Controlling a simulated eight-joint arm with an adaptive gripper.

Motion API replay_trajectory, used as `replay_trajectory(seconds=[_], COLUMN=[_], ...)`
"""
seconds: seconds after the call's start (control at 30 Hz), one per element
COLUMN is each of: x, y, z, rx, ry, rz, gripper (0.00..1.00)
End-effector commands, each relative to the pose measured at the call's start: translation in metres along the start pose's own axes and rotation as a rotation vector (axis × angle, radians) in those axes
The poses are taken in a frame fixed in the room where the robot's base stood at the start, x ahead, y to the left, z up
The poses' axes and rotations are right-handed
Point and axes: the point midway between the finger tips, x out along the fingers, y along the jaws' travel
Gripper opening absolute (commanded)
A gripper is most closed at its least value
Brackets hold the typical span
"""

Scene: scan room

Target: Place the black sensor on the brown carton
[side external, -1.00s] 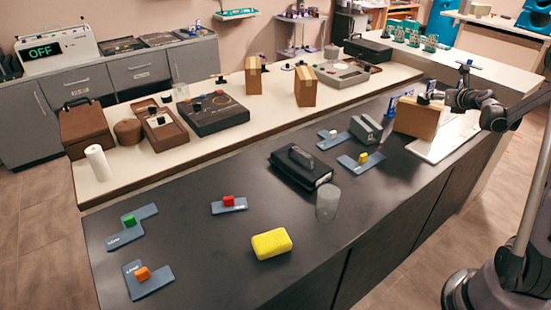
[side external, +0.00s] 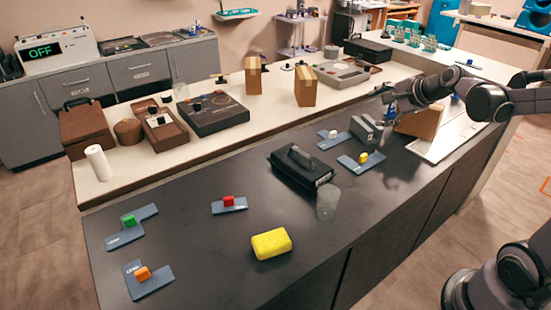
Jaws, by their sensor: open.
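The brown carton (side external: 418,122) stands at the far right of the dark counter, at the edge of a white board, partly hidden by my arm. My gripper (side external: 383,118) is low at the carton's left, close behind a grey block (side external: 363,131). Its fingers are small and dark here; they are open, and I see nothing held. I cannot tell which item is the black sensor. A black case with a handle (side external: 302,166) lies in mid-counter, and small black pieces stand on the white counter behind, one by a tan carton (side external: 305,87).
A yellow sponge (side external: 271,243) lies in front. Blue-grey plates with coloured blocks, one yellow (side external: 363,157), lie around the counter.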

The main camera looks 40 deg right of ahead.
Motion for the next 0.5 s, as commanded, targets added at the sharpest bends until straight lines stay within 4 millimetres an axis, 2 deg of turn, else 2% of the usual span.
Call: replay_trajectory(seconds=[0.03, 0.2, 0.33, 0.5], x=[-0.011, -0.045, -0.070, -0.092], y=[0.013, 0.060, 0.099, 0.139], z=[0.027, 0.088, 0.118, 0.136], rx=[-0.161, -0.730, -1.150, -1.566], ry=[-0.028, -0.115, -0.186, -0.259], rz=[0.029, 0.101, 0.129, 0.139], gripper=[0.67, 0.67, 0.67, 0.67])
